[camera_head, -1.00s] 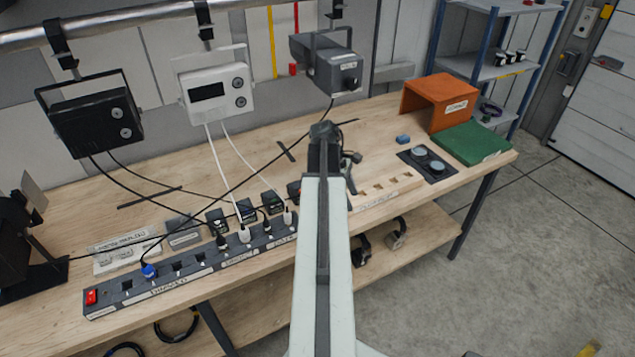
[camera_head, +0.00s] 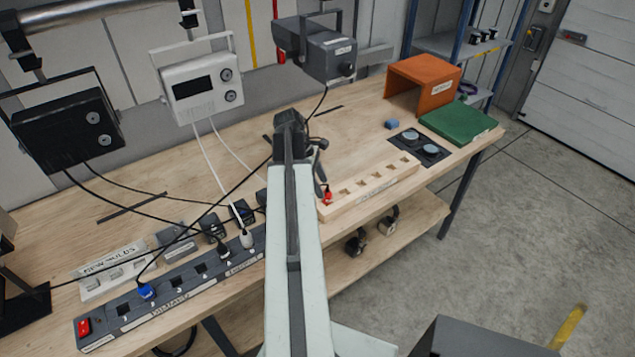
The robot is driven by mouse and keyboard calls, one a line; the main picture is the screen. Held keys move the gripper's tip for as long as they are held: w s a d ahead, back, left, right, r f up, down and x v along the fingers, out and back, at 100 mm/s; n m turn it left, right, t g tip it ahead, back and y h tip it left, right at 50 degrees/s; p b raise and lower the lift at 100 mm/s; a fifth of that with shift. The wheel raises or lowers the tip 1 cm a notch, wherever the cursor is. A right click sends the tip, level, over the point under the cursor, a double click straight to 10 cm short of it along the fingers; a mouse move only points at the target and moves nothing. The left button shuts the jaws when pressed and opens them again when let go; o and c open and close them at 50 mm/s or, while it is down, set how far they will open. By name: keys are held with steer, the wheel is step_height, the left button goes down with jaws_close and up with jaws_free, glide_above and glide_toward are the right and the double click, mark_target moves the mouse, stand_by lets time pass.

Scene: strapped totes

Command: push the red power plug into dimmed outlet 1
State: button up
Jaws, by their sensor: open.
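The red power plug (camera_head: 327,196) sits at the left end of a pale wooden slotted rack (camera_head: 375,197), right beside my arm. My gripper (camera_head: 321,167) is open; its dark parts show just right of the arm, close above the red plug, and the arm hides some of them. I cannot tell if they touch the plug. The dark power strip (camera_head: 185,303) lies along the front left of the bench. A blue plug (camera_head: 146,291) is in one of its left outlets, with empty outlets on either side. The label lettering is too small to be sure which outlet is dimmed 1.
Black and white cables cross above the strip, and a white plug (camera_head: 246,239) and dark plugs fill its right part. A red switch (camera_head: 84,326) is at its left end.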

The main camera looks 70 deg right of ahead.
mark_target(325, 191)
steer(key=b+x, duration=0.4)
steer(key=x, duration=0.1)
steer(key=shift+s+d+f, duration=0.1)
steer(key=shift+s+f, duration=0.05)
steer(key=shift+f, duration=0.2)
steer(key=shift+s+r, duration=0.1)
steer(key=shift+c, duration=0.2)
jaws_close()
steer(key=shift+r+p, duration=2.6)
steer(key=shift+p, duration=0.05)
steer(key=shift+f, duration=0.1)
